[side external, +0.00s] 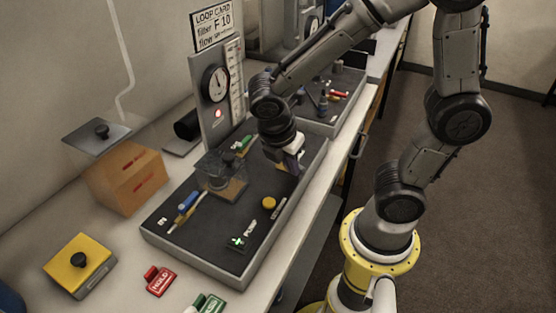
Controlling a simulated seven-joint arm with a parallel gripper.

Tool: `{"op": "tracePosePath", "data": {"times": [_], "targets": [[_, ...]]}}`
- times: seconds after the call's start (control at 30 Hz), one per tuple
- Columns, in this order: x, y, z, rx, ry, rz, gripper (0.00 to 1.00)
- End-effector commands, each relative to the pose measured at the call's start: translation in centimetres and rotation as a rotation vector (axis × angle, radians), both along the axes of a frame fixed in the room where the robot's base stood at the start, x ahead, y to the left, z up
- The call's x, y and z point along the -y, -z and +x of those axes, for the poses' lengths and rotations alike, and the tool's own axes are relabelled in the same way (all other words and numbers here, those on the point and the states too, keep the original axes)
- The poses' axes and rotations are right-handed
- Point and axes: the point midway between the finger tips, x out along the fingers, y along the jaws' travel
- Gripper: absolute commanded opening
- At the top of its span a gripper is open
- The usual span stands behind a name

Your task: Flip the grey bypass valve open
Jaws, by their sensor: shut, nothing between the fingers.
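My gripper (289,168) points down over the right side of the dark tray (195,263), near its right wall. Its fingers are small here and look closed, with nothing seen between them. I cannot make out a grey bypass valve; it may be hidden behind or below my gripper. A blue-handled valve (186,204) sits at the left of the tray. A green-handled valve (242,144) sits at the back, left of my gripper. A clear cylinder housing (219,172) stands between these two valves.
A yellow knob (268,202) and a green-lit pump button (237,242) are at the tray's front right. A gauge panel (215,90) with a red light stands behind.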

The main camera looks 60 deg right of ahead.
Motion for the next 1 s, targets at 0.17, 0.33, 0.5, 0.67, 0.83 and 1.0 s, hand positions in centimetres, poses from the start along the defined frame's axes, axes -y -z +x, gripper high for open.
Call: {"op": "tracePosePath", "data": {"times": [0.17,0.33,0.5,0.67,0.83,1.0], "targets": [[0.5,0.0,0.6,0.001,0.003,0.000,0.00],[0.9,0.0,1.1,0.001,0.001,0.000,0.00],[1.0,0.0,1.1,0.003,-0.001,-0.001,0.00],[0.9,0.0,1.2,0.004,-0.002,-0.002,0.00],[-0.2,0.0,1.2,0.002,-0.004,-0.001,0.00],[-3.0,0.0,1.0,-0.001,-0.006,0.000,0.00]]}}
